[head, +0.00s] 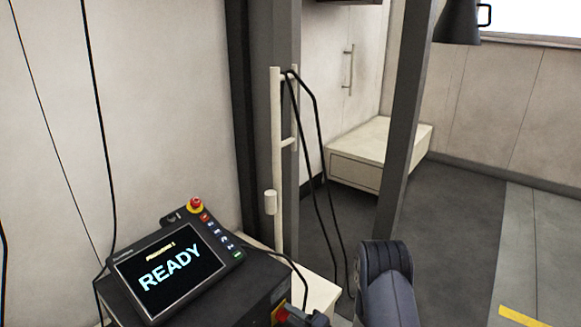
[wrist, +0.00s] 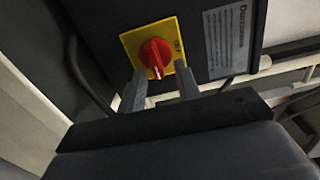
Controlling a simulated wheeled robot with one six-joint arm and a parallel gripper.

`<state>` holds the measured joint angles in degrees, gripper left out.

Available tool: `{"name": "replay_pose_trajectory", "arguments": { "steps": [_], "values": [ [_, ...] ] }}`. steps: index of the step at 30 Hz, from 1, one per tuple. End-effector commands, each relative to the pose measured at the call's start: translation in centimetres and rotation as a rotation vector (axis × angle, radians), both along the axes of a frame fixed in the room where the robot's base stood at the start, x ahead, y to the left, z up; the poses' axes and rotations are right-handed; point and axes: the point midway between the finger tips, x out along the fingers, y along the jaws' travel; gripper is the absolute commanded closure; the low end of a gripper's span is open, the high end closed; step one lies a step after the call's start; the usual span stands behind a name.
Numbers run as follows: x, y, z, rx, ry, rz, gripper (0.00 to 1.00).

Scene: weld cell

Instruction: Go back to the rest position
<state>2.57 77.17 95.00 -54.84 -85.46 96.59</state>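A red rotary switch knob (wrist: 155,54) sits on a square yellow plate (wrist: 133,42) on the side of a black box. The plate reads OFF at its right edge. My gripper (wrist: 160,72) has its two grey fingers apart, one on each side of the knob's lower end, with a visible gap to each. I cannot tell exactly how far the tips are from the plate. In the head view my gripper (head: 297,314) shows dark at the bottom edge, beside the knob (head: 280,313), and is partly cut off.
The black box (head: 225,292) carries a pendant whose screen (head: 170,274) reads READY, with a red stop button (head: 195,204). A pale post with a handle (head: 276,160) and hanging black cables (head: 322,190) stand behind. A grey pillar (head: 403,130) and low cabinet (head: 375,152) are farther back.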

Motion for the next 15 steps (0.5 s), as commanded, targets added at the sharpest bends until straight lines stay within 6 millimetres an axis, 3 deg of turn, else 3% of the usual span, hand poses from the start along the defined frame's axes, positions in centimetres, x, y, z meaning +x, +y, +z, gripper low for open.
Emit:
{"name": "replay_pose_trajectory", "arguments": {
  "steps": [7,15],
  "values": [
    [-0.5,-0.7,0.0,0.005,0.010,-0.001,0.68],
    [-3.1,-4.1,0.1,0.008,0.013,-0.002,0.68]
  ]
}}
